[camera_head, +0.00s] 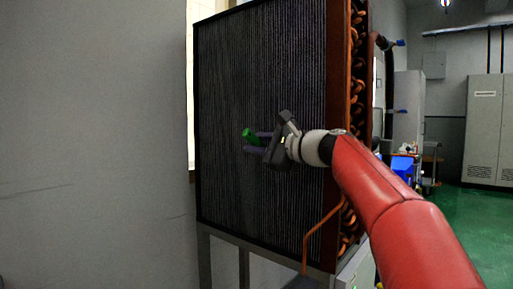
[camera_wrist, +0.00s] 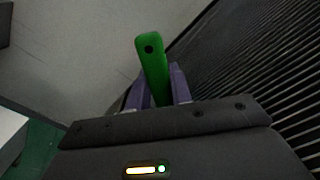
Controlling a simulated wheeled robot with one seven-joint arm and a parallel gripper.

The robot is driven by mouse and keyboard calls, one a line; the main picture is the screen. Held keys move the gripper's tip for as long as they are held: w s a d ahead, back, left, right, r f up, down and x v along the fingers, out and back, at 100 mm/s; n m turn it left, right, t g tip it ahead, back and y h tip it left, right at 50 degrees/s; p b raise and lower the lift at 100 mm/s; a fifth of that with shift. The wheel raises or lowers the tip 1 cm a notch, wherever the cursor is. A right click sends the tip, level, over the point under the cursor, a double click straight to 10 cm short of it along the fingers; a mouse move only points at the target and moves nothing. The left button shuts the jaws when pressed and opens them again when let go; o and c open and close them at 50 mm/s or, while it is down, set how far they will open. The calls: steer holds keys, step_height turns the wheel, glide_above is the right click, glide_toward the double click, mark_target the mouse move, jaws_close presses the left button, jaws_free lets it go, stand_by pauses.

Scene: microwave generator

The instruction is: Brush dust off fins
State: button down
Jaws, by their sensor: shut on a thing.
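The finned coil panel (camera_head: 255,80) is a large dark block with fine vertical fins, standing upright on a metal frame. Its fins also show along the right side of the wrist view (camera_wrist: 235,50). My gripper (camera_head: 256,142) is in front of the middle of the fins. It is shut on a green handle (camera_head: 248,135), which sticks out between the purple fingers in the wrist view (camera_wrist: 151,65). The brush's bristles are not visible, and I cannot tell whether the brush touches the fins.
Copper pipe bends (camera_head: 357,90) line the panel's right side, and a copper pipe (camera_head: 318,228) runs down in front. A grey wall (camera_head: 90,120) fills the left. Grey cabinets (camera_head: 488,130) and a cart with a blue bin (camera_head: 402,165) stand back right on green floor (camera_head: 475,215).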

steer(key=shift+r+b+v, duration=0.7)
steer(key=shift+r+v, duration=0.05)
steer(key=shift+v, duration=4.65)
steer(key=shift+p+x, duration=0.8)
steer(key=shift+x, duration=4.75)
steer(key=shift+s+a+b, duration=0.5)
steer(key=shift+s+a, duration=0.4)
steer(key=shift+s, duration=0.25)
steer(key=shift+s+a+b, duration=0.5)
steer(key=shift+s+a, duration=0.4)
steer(key=shift+s, duration=0.3)
steer(key=shift+s, duration=0.1)
